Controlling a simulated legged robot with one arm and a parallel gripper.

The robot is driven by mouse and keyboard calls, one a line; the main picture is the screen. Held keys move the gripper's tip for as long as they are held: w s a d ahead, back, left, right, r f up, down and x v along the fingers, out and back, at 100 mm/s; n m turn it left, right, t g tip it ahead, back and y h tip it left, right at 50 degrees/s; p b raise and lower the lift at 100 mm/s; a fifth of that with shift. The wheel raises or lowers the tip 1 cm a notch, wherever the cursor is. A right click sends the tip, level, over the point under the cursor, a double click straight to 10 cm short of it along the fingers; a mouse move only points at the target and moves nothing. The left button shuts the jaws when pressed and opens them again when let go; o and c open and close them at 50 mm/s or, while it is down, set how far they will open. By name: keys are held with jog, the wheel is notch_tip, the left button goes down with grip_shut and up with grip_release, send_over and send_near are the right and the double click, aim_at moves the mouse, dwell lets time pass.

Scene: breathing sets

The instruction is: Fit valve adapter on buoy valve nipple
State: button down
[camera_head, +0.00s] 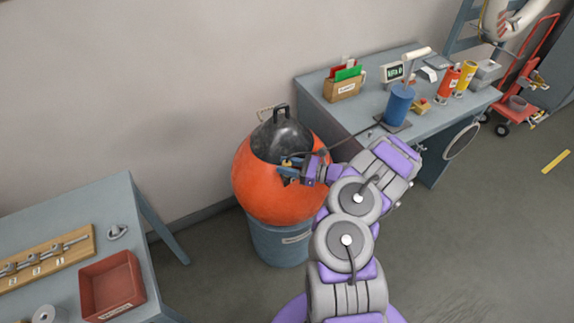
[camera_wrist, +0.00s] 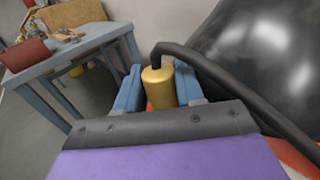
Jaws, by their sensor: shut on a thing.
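The orange and black buoy (camera_head: 262,195) sits on a grey-blue bin (camera_head: 280,242) in the head view. Its black top (camera_wrist: 268,55) fills the right of the wrist view. My gripper (camera_head: 288,166) is at the buoy's upper right side. In the wrist view my gripper (camera_wrist: 158,90) is shut on a brass valve adapter (camera_wrist: 158,82), one blue finger on each side. A black hose (camera_wrist: 205,62) bends out of the adapter's top and runs right. The valve nipple is not visible, so I cannot tell whether the adapter touches it.
A blue pump (camera_head: 399,104) stands on the grey-blue bench (camera_head: 345,118) at the back right, with bottles and a card box (camera_head: 344,88). A second table (camera_head: 110,215) at the left holds a red tray (camera_head: 109,287). Floor between is clear.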

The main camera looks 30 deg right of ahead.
jog(key=shift+f, duration=0.15)
jog(key=c, duration=0.6)
grip_release()
jog(key=shift+s, duration=0.1)
jog(key=p+v, duration=0.3)
jog(key=v, duration=1.4)
jog(key=shift+d, duration=0.1)
